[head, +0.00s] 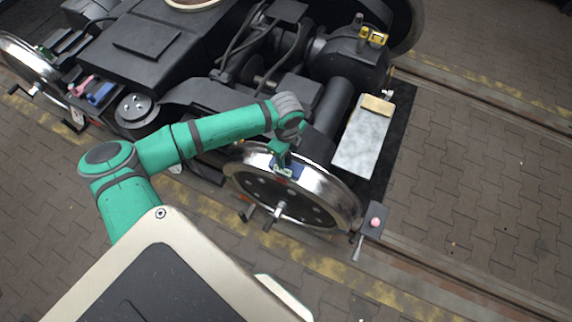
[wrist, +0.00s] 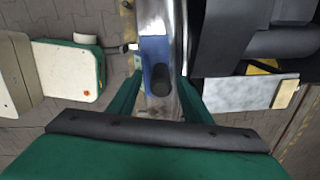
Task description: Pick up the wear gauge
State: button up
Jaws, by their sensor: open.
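A blue piece with a dark round knob, which looks like the wear gauge (wrist: 155,53), sits on the shiny rim of the wheel (wrist: 174,20). In the head view the gauge (head: 292,170) shows as a small blue patch at the top of the near wheel (head: 285,200), partly hidden by my gripper. My gripper (head: 280,160) is over the wheel rim. In the wrist view my gripper (wrist: 160,80) is open, with one green finger on each side of the gauge's knob. I cannot tell whether the fingers touch it.
A pale grey plate (head: 360,140) with a tan block (head: 378,105) lies right of the wheel. A small lever box with a pink button (head: 375,222) stands at lower right. Dark bogie parts (head: 145,45) crowd behind my arm. Paving at right (head: 480,170) is clear.

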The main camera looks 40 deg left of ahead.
grip_shut()
jog(key=shift+w, duration=0.1)
jog(key=shift+r, duration=0.1)
